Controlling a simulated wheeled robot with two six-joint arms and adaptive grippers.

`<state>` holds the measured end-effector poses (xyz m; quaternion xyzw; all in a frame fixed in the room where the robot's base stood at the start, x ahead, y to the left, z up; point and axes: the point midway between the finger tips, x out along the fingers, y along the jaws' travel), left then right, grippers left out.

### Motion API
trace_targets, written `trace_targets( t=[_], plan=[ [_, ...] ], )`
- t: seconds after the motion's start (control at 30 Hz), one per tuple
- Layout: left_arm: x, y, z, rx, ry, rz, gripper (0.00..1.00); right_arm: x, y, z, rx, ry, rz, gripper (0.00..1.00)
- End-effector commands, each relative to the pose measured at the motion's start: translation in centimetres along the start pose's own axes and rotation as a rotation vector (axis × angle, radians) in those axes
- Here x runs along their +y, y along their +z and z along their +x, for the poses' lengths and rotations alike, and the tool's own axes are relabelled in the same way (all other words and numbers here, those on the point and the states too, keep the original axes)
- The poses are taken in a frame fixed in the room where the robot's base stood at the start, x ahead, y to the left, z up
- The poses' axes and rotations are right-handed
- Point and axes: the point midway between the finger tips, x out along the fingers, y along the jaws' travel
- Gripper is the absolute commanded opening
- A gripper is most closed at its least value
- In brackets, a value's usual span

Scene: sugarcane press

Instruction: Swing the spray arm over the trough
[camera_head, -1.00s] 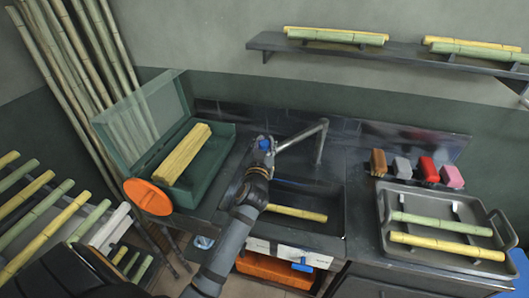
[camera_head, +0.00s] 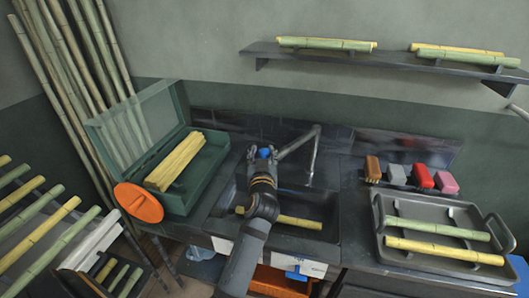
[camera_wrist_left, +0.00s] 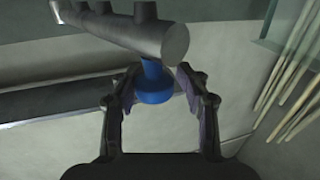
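The spray arm (camera_head: 297,145) is a grey metal pipe on an upright post behind the trough. It reaches toward the left and front, with a blue nozzle (camera_head: 264,153) at its end. In the left wrist view the pipe (camera_wrist_left: 140,35) runs across the top and the blue nozzle (camera_wrist_left: 152,85) hangs between the fingers. My left gripper (camera_wrist_left: 160,95) is open around the nozzle; the left finger looks very close to it, and I cannot tell if they touch. The trough (camera_head: 325,203) is a dark basin with a yellow cane (camera_head: 300,221) in it, partly hidden by my left arm. My right gripper is not in view.
A green open box (camera_head: 208,178) with yellow cane stands left of the trough. A grey tray (camera_head: 385,215) with canes is at right, with several coloured blocks (camera_head: 423,176) behind it. An orange disc (camera_head: 138,203) is at the box's front. A shelf (camera_head: 385,60) hangs above.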

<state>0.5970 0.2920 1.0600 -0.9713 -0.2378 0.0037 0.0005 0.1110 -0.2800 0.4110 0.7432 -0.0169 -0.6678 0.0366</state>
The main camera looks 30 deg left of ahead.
Motion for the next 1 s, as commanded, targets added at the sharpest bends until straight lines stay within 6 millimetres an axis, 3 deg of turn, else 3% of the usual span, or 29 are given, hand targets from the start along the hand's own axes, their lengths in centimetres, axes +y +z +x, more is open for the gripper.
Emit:
trace_targets(
  t=[0.4,0.8,1.0],
  plan=[
    [0.1,-0.7,0.0,0.006,0.002,-0.004,0.57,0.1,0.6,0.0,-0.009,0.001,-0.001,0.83],
    [0.0,-8.6,0.0,0.009,0.002,-0.005,0.57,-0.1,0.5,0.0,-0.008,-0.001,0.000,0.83],
    [0.0,-10.1,-0.1,0.004,0.002,-0.001,0.57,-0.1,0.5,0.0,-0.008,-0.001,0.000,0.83]
  ],
)
